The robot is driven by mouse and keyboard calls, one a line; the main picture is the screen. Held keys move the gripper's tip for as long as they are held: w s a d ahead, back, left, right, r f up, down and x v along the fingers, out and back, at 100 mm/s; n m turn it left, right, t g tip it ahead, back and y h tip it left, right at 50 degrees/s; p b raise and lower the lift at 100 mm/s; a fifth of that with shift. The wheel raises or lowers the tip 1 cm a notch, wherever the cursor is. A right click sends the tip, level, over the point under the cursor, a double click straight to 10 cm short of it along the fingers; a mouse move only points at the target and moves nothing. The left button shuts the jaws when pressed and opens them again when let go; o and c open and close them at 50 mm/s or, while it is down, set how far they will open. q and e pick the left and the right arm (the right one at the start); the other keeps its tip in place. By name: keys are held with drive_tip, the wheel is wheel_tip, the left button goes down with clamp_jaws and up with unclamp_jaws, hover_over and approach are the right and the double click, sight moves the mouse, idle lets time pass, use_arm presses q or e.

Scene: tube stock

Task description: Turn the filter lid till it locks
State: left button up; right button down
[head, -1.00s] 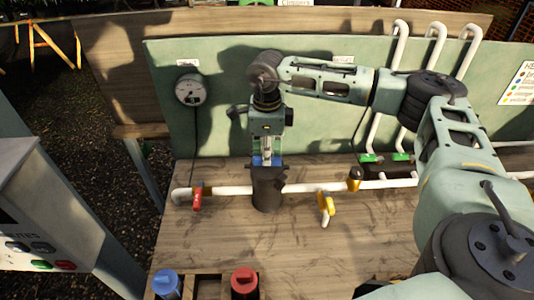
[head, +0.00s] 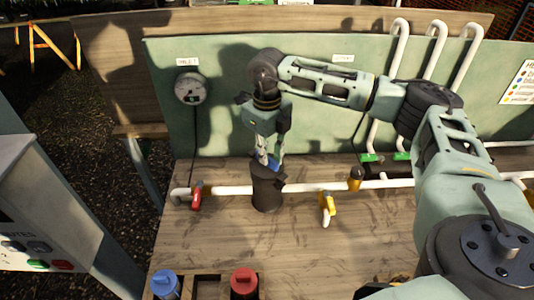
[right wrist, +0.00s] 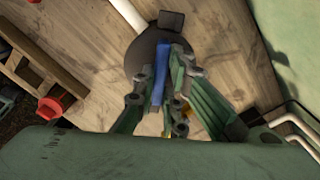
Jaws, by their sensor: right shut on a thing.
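The dark filter housing (head: 267,192) stands upright in line with a white pipe on the wooden bench. Its dark round lid (right wrist: 140,58) has a blue bar handle (right wrist: 162,75), and the lid sits on the housing. My right gripper (head: 266,160) points down from above, its two fingers shut on the blue handle, which also shows in the head view (head: 274,164). In the right wrist view the gripper (right wrist: 161,98) has one finger on each side of the bar. A dark tab (right wrist: 171,19) sticks out at the lid's edge. Whether the lid is locked cannot be told.
A red valve handle (head: 197,199) is left of the housing and a yellow one (head: 327,204) right. A gauge (head: 190,89) hangs on the green panel behind. Blue-capped (head: 165,283) and red-capped (head: 244,283) filters stand at the front. The bench's middle front is clear.

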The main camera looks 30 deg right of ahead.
drive_tip(key=shift+m, duration=0.4)
drive_tip(key=c, duration=1.7)
unclamp_jaws()
drive_tip(key=shift+c, duration=0.2)
wheel_tip(320, 180, up, 12)
